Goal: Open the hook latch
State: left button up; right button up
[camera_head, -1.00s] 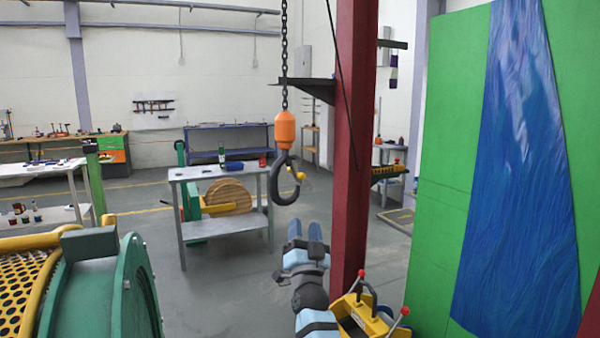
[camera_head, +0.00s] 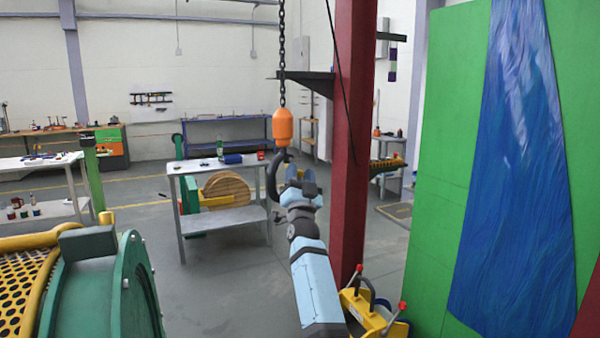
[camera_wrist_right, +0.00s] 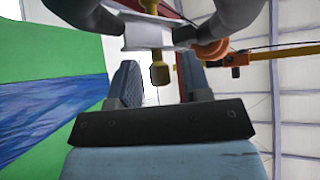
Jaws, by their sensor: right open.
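The dark grey hook (camera_head: 271,178) hangs below its orange block (camera_head: 283,126) on a chain. My right gripper (camera_head: 298,188) is raised at the hook and covers its right side and latch in the head view. In the right wrist view, the dark curved hook (camera_wrist_right: 240,14) crosses the top of the picture. The pale latch plate (camera_wrist_right: 148,36) with its yellow knob (camera_wrist_right: 160,75) lies between the hook's curved parts. My right gripper (camera_wrist_right: 158,78) is open, with the knob appearing between its two fingers. I cannot tell whether either finger touches it. My left gripper is out of view.
A dark red column (camera_head: 355,150) stands close to the right of my right arm. A yellow fixture (camera_head: 375,312) with red-tipped levers sits at its foot. A grey table (camera_head: 225,216) stands behind the hook. Green machinery (camera_head: 110,290) fills the lower left.

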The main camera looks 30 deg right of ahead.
jog(key=shift+w+d+r, duration=0.1)
jog(key=shift+w+r, duration=0.05)
jog(key=shift+w, duration=0.05)
